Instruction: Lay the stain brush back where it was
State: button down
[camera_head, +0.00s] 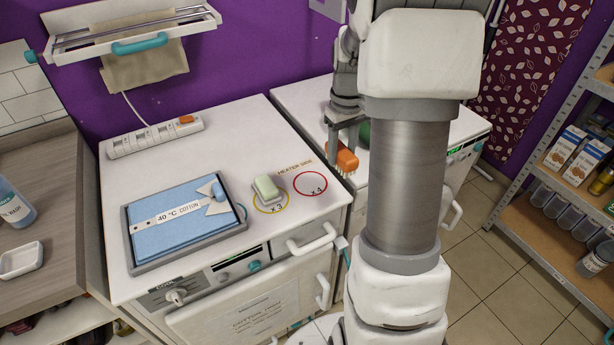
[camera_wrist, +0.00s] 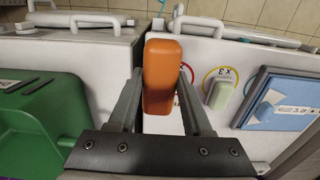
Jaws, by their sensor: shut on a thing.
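The stain brush (camera_head: 342,157), with an orange back and pale bristles, is held by my gripper (camera_head: 346,118), bristles down. It hangs near the right edge of the left machine's top, behind the red ring (camera_head: 310,184) marked x4, which is empty. In the wrist view the orange brush back (camera_wrist: 160,65) is between the two fingers of my gripper (camera_wrist: 160,92). A pale green soap bar (camera_head: 266,189) lies at the yellow ring marked x3, left of the red ring. It also shows in the wrist view (camera_wrist: 221,93).
A grey tray (camera_head: 188,260) with a folded blue cloth and a 40 °C COTTON tag lies on the left machine. A power strip (camera_head: 155,137) is at its back. A green basin (camera_wrist: 42,125) is on the right machine. Shelves (camera_head: 545,255) stand at right.

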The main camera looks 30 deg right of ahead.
jog(key=w+a+f, duration=0.4)
jog(key=w, duration=0.1)
jog(key=w+a+f, duration=0.2)
jog(key=w, duration=0.1)
jog(key=shift+f, duration=2)
jog(key=shift+b, duration=0.3)
jog(key=shift+f, duration=0.2)
jog(key=shift+c, duration=1.7)
grip_release()
jog(key=shift+r, duration=0.1)
